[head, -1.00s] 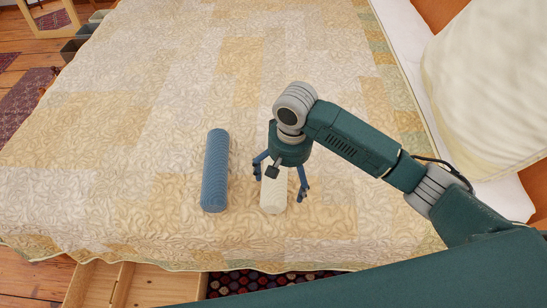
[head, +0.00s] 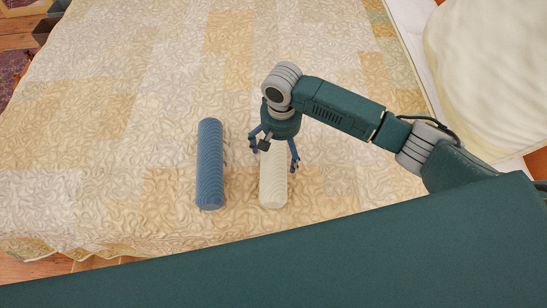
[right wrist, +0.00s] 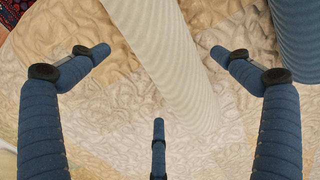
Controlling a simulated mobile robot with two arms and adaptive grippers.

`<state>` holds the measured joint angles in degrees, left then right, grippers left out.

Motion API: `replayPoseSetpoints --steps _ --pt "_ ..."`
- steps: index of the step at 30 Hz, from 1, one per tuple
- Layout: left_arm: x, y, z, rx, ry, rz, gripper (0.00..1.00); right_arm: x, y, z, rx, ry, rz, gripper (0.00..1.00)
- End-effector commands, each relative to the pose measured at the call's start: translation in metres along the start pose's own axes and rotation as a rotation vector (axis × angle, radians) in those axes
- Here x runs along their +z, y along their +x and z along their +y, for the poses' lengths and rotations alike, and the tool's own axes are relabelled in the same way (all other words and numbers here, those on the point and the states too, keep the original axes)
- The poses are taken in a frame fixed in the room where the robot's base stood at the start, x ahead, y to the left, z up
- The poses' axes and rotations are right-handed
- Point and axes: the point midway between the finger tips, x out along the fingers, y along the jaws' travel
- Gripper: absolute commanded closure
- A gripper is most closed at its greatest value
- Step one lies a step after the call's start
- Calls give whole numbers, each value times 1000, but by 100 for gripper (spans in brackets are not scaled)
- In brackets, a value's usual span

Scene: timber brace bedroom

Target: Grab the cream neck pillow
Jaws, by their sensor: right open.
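The cream neck pillow (head: 273,188) is a ribbed roll lying on the bed, pointing away from me. Its far end is hidden under my right gripper in the head view. My right gripper (head: 273,160) is open and empty above the pillow's far half, with fingers on both sides of it. In the right wrist view the cream pillow (right wrist: 165,55) runs diagonally between the spread fingers of the right gripper (right wrist: 158,65). I cannot tell the exact height of the fingers above it. My left gripper is not in view.
A blue ribbed roll (head: 210,165) lies parallel, just left of the cream pillow, with a narrow gap between. It also shows in the right wrist view (right wrist: 300,35). A large white pillow (head: 490,80) lies at the right. The quilted bed (head: 120,120) is otherwise clear.

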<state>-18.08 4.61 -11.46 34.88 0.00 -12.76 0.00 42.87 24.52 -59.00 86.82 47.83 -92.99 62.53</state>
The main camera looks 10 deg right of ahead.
Motion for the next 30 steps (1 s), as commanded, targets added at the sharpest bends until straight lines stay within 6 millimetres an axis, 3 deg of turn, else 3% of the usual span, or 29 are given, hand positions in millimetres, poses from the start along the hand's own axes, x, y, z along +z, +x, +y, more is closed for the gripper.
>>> replayPoseSetpoints --steps 4,9,16,24,30 --pt "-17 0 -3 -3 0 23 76 -2 24 -2 3 2 -2 0" --pt "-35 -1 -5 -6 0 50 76 -2 40 -2 2 1 1 0" --pt "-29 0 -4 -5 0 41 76 -2 41 -2 1 1 2 0" --pt "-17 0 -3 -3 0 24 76 -2 41 -2 1 1 1 52" --pt "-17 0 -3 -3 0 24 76 -2 40 -3 0 1 2 54"
